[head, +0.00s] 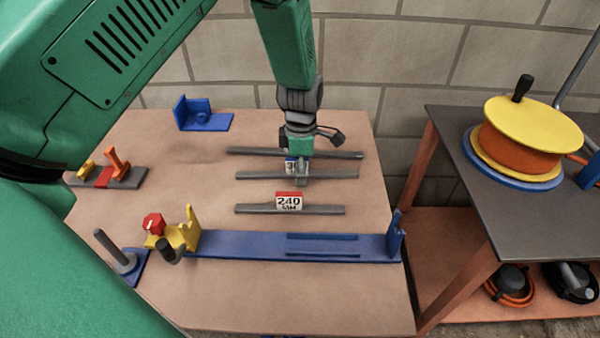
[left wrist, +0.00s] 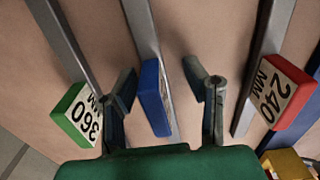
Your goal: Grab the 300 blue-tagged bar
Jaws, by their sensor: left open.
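Three grey bars lie side by side on the table. The middle bar (head: 260,174) carries a blue tag (head: 290,166), partly hidden by my left gripper (head: 302,172); its number shows only in part. In the left wrist view the blue tag (left wrist: 155,98) and its bar (left wrist: 142,32) pass between the two open fingers, with a gap on each side. The front bar (head: 325,210) has a red 240 tag (head: 289,201), also in the left wrist view (left wrist: 278,92). The back bar (head: 345,155) has a green 360 tag (left wrist: 78,113). My right gripper is not in view.
A long blue fixture (head: 240,245) with a yellow clamp (head: 188,232) lies in front of the bars. A blue bracket (head: 203,121) stands at the back left. A dark side table (head: 500,205) at right holds a yellow and orange reel (head: 525,127). The front tabletop is clear.

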